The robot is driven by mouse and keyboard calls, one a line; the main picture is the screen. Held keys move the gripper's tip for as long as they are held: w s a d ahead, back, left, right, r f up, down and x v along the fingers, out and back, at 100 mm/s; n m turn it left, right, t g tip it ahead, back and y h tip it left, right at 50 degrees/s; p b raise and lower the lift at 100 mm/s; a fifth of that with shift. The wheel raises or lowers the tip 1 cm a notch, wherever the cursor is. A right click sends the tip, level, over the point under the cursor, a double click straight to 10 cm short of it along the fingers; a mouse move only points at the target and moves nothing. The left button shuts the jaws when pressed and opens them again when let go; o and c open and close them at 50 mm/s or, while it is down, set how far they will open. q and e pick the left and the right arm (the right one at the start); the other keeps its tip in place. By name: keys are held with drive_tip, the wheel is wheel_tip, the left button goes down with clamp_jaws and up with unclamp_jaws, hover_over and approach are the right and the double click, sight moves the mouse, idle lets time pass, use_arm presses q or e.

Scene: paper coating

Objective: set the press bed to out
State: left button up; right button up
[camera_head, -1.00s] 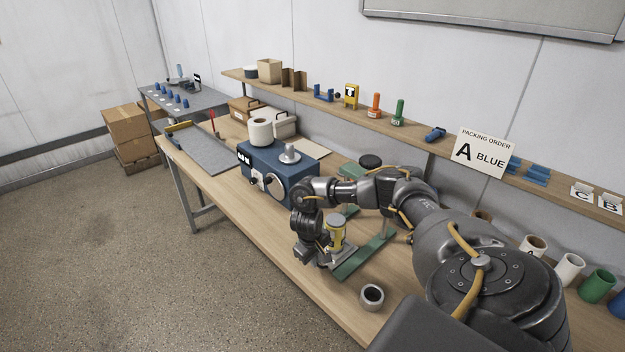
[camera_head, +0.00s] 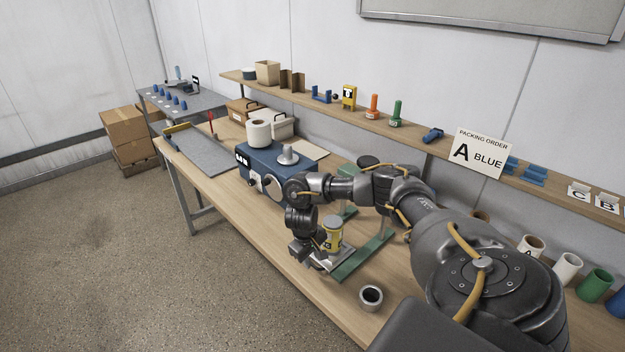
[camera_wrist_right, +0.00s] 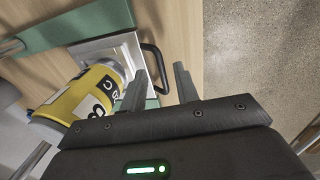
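The press bed is a pale metal plate (camera_head: 340,256) with a dark bar handle (camera_wrist_right: 160,68), by the green press base (camera_head: 368,258). A yellow and black labelled cylinder (camera_head: 332,238) sits on the plate; it also shows in the right wrist view (camera_wrist_right: 88,98). My right gripper (camera_head: 316,262) is low at the plate's front side. In the right wrist view its two fingers (camera_wrist_right: 160,80) are apart, with the handle showing between and beyond their tips. I cannot tell if they touch it. My arm hides part of the press. My left gripper is not in view.
A blue machine (camera_head: 275,172) stands left of the press. A grey ring (camera_head: 371,297) stands near the table's front edge. Several coloured tubes (camera_head: 595,284) stand at the right. A shelf (camera_head: 405,134) runs behind. The front table strip left of my gripper is clear.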

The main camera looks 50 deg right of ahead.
wheel_tip(320, 180, up, 8)
drive_tip(key=a+p, duration=0.1)
drive_tip(key=p, duration=0.2)
drive_tip(key=shift+a+r, duration=0.25)
drive_tip(key=shift+a, duration=0.1)
